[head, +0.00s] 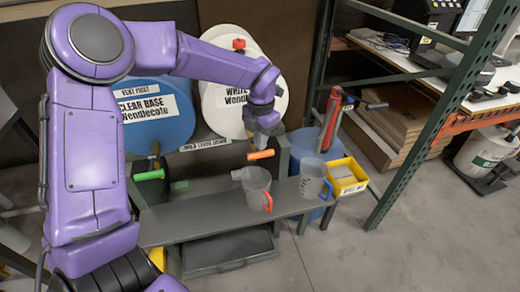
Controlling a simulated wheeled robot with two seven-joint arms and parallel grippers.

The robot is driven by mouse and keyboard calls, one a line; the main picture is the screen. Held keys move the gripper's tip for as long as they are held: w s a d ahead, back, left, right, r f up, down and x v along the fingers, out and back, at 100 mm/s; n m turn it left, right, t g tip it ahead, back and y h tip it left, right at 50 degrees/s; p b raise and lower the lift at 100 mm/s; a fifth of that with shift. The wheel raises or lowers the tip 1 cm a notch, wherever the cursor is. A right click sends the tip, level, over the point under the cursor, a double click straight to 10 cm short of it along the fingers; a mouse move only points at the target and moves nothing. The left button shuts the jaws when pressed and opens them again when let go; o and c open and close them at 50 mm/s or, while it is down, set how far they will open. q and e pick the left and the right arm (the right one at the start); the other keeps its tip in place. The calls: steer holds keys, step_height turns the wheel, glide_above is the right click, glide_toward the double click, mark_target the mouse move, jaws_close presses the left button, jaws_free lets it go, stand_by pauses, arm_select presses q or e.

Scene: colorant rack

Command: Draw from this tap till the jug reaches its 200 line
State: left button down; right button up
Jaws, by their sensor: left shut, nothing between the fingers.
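The white drum (222,103) lies on its side at the back, with a red cap on top. An orange tap handle (261,154) shows in front of it, above a clear jug with a red handle (257,188) on the grey shelf. The jug's fill level and 200 line are too small to read. My left gripper (266,128) is shut and empty, pointing down just above the orange handle; whether it touches the handle I cannot tell. The tap's spout is hard to make out. My right gripper is not in view.
A blue drum (155,115) marked CLEAR BASE with a green tap handle (150,175) is left of the white one. A second jug with a blue handle (312,180) and a yellow bin (347,188) stand to the right. A green rack post (420,125) rises further right.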

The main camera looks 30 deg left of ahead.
mark_target(261, 154)
arm_select(q)
steer(key=shift+f+b, duration=1.65)
steer(key=shift+f, duration=1.1)
steer(key=shift+r, duration=0.1)
stand_by(1.2)
step_height(261, 154, up, 9)
steer(key=p, duration=0.8)
steer(key=shift+f, duration=0.3)
stand_by(1.2)
